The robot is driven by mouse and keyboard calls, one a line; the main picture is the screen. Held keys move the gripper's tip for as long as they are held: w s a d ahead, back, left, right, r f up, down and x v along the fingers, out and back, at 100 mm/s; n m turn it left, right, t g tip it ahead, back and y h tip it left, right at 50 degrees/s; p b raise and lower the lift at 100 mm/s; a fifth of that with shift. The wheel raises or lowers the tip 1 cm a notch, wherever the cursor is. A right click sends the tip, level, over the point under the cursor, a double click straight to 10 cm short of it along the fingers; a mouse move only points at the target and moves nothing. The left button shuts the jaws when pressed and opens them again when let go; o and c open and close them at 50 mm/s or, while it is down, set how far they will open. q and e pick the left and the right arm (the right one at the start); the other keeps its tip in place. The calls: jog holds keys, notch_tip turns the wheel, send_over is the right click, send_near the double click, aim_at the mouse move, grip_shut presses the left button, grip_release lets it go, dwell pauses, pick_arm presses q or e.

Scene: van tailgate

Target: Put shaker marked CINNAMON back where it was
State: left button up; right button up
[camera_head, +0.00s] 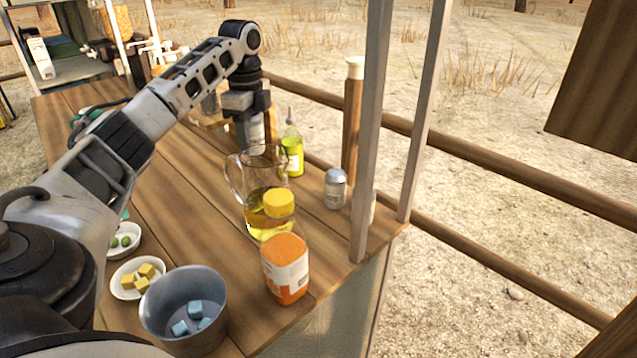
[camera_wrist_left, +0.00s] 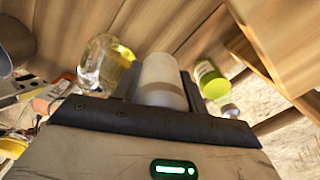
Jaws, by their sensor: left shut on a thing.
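My left gripper (camera_head: 246,116) is shut on a pale grey-white shaker (camera_head: 256,134), holding it behind the glass jug over the far part of the wooden counter. The left wrist view shows the shaker's whitish round body (camera_wrist_left: 162,78) between the fingers; no lettering can be read on it. A second shaker (camera_head: 335,190), grey with a domed top and a label too small to read, stands on the counter by the post at the right. Whether the held shaker touches the counter cannot be told. My right gripper is not in view.
Close to the held shaker are a glass jug (camera_head: 236,176) of yellow liquid and a green bottle (camera_head: 292,152). Nearer stand a yellow-lidded jar (camera_head: 278,204), an orange container (camera_head: 286,270) and a metal bucket (camera_head: 183,318). Posts (camera_head: 372,130) rise at the counter's right edge.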

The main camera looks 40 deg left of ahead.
pick_arm(q)
jog(key=w+d+f, duration=0.3)
jog(key=w+d, duration=0.1)
jog(key=w, duration=0.1)
send_over(311, 189)
jog(key=f, duration=0.5)
jog(key=shift+s+a+p, duration=0.2)
jog(key=shift+s+p, duration=0.15)
jog(key=shift+w+d+f, duration=0.25)
jog(key=shift+w+f, duration=0.1)
jog(key=shift+f, duration=0.15)
notch_tip(311, 189, down, 3)
jog(key=shift+f, duration=0.1)
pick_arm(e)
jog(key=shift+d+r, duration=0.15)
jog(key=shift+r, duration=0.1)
pick_arm(q)
jog(key=shift+f, duration=0.1)
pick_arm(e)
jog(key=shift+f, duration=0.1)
pick_arm(q)
jog(key=o, duration=1.1)
